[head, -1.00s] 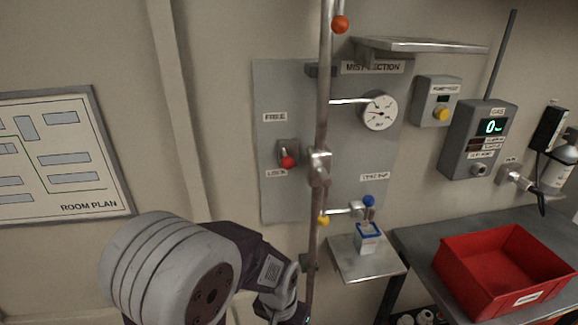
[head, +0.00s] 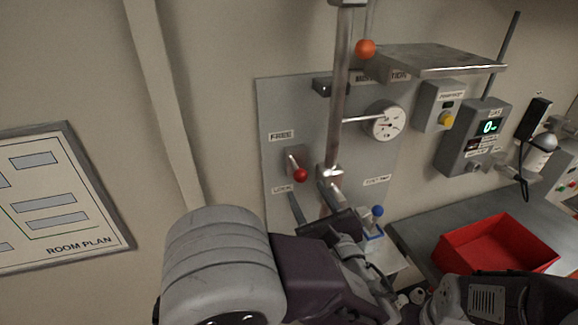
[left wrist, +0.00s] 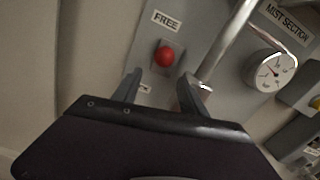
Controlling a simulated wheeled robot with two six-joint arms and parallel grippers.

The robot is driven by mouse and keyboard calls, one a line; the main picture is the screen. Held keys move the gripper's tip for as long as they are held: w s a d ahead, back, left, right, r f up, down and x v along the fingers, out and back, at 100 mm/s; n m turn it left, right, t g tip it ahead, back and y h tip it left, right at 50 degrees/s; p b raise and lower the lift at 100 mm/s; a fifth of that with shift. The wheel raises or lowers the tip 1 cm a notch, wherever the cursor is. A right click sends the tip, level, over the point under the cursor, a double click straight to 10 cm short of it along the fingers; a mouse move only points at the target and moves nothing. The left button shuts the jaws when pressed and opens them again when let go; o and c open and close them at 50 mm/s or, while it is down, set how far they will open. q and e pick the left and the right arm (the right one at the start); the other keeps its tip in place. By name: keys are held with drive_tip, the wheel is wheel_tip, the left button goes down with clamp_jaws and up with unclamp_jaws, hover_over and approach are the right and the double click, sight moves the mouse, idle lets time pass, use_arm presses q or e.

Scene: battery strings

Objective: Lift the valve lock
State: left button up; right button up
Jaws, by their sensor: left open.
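The valve lock is a small lever with a red knob (head: 300,175) on a grey wall panel (head: 270,110), between the FREE label (head: 282,135) above and the LOCK label (head: 282,189) below. The knob sits at the lower part of its small plate. My left gripper (head: 311,197) is open, just below the knob. In the left wrist view the red knob (left wrist: 164,56) shows ahead of and between the open fingertips (left wrist: 160,80), apart from them. The LOCK label is mostly hidden there.
A vertical metal pipe (head: 338,100) runs close to the right of the lock. A gauge (head: 384,121) and a metal shelf (head: 430,58) lie further right. A red bin (head: 480,238) stands on the grey bench. A dark part of my right arm shows at lower right.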

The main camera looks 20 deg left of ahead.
sight(296, 168)
use_arm(q)
drive_tip(key=p+x, duration=0.2)
drive_tip(key=x, duration=0.6)
drive_tip(key=shift+a, duration=0.3)
drive_tip(key=shift+w+a, duration=0.2)
drive_tip(key=shift+a, duration=0.05)
drive_tip(key=shift+s, duration=0.1)
drive_tip(key=shift+c, duration=0.3)
drive_tip(key=shift+d, duration=0.1)
clamp_jaws()
